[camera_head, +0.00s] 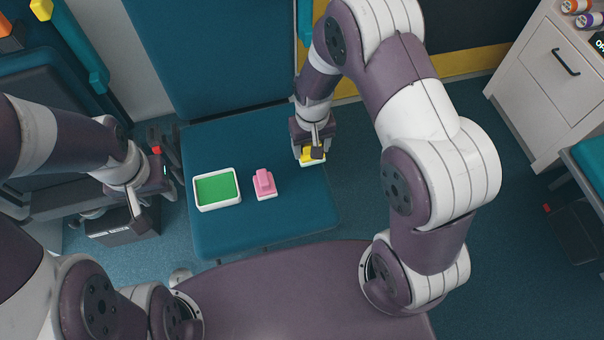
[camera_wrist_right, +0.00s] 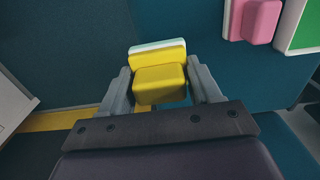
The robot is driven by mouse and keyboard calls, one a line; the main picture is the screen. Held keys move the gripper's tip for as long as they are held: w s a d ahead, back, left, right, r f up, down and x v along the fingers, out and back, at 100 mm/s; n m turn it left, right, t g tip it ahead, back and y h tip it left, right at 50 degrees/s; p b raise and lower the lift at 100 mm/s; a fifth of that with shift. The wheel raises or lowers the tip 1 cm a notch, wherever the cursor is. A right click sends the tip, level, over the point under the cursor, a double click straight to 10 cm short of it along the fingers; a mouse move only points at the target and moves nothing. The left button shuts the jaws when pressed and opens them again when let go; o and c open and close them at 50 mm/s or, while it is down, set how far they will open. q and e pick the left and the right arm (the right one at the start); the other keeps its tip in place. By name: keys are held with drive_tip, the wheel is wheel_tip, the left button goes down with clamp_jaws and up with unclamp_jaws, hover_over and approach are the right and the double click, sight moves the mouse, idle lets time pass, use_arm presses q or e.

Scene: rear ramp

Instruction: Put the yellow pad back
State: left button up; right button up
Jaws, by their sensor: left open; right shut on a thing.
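The yellow pad (camera_head: 308,154) is at the right side of the teal seat, mostly hidden under my right gripper (camera_head: 316,148). In the right wrist view the yellow pad (camera_wrist_right: 161,83) sits between the two fingers of my right gripper (camera_wrist_right: 160,88), with a white edge at its far side. The right gripper is shut on it. I cannot tell whether the pad touches the seat. My left gripper (camera_head: 150,205) is open and empty, left of the seat and away from the pad.
A white tray with a green inside (camera_head: 217,205) lies on the teal seat (camera_head: 270,225). A pink block (camera_head: 264,182) with a pale base stands between the tray and the yellow pad. A white cabinet (camera_head: 548,85) stands at the right. The seat's front is clear.

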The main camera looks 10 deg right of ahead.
sight(304, 159)
drive_tip(key=shift+s+a+f, duration=1.05)
drive_tip(key=shift+a, duration=0.1)
drive_tip(key=shift+s+a+f+b, duration=0.1)
drive_tip(key=shift+a+f+b, duration=0.05)
drive_tip(key=shift+f+b, duration=0.15)
wheel_tip(304, 159, down, 4)
drive_tip(key=shift+r+b, duration=0.1)
drive_tip(key=shift+b, duration=0.8)
drive_tip(key=shift+r, duration=0.15)
drive_tip(key=o, duration=1)
